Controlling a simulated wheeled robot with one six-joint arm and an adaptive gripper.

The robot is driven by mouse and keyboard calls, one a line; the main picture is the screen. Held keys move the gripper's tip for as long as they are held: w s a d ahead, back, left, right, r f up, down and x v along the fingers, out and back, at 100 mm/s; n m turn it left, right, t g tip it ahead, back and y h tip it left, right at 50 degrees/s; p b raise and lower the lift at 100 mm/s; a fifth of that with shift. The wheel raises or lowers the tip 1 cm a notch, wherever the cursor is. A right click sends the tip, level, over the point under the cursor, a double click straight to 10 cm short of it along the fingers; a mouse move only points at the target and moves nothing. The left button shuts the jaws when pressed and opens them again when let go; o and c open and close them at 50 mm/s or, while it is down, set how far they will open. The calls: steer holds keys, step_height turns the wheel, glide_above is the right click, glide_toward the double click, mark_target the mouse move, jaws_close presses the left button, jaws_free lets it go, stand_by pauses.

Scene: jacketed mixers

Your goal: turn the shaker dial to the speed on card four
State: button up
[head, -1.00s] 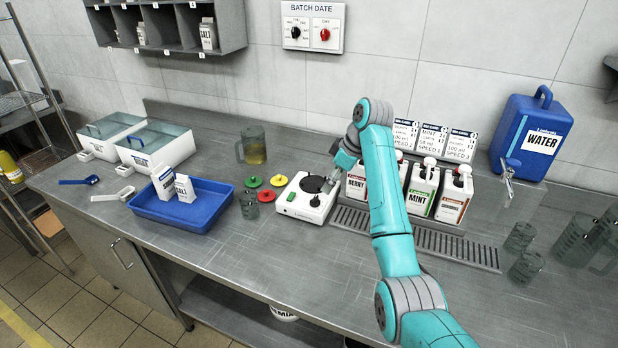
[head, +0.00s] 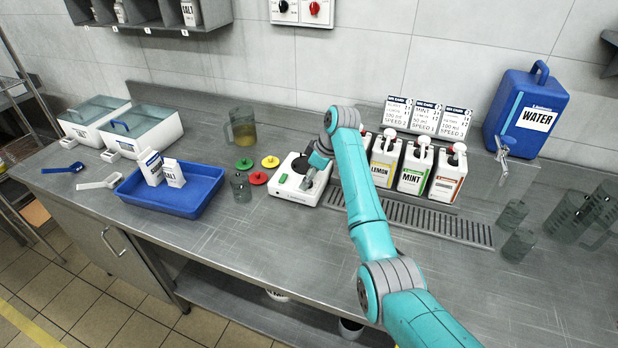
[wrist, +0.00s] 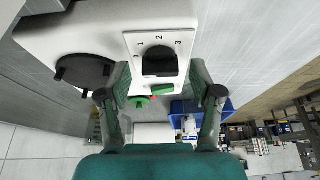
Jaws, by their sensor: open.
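The shaker (head: 290,188) is a small white box on the steel bench, with a black round platform and a green button (wrist: 162,90). Its dial (wrist: 158,62) is a black knob on a white plate marked 0, 1, 2, 3 in the wrist view. My gripper (wrist: 160,80) is open, its two fingers standing apart on either side of the dial's near part; I cannot tell whether they touch it. In the head view my gripper (head: 308,183) hides the dial. Recipe cards (head: 426,117) with speed lines stand behind the bottles; which is card four is not legible.
Bottles (head: 412,168) including lemon and mint stand right of the shaker, behind a drain grate (head: 420,217). Red, green and yellow lids (head: 258,178), a glass (head: 240,187) and a blue tray (head: 185,205) lie left. A water container (head: 525,113) stands back right.

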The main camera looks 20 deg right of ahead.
steer(key=shift+f, duration=0.2)
steer(key=c, duration=1.1)
steer(key=shift+c, duration=0.2)
steer(key=shift+a, duration=0.1)
steer(key=m+t+h, duration=0.1)
steer(key=m, duration=0.3)
steer(key=shift+a, duration=0.1)
steer(key=shift+s+m+t+h, duration=0.15)
steer(key=shift+m+h, duration=0.35)
steer(key=shift+m, duration=0.7)
steer(key=shift+w+m+t+h, duration=0.1)
steer(key=shift+m+t+h, duration=0.3)
steer(key=shift+m, duration=0.8)
steer(key=shift+g, duration=0.25)
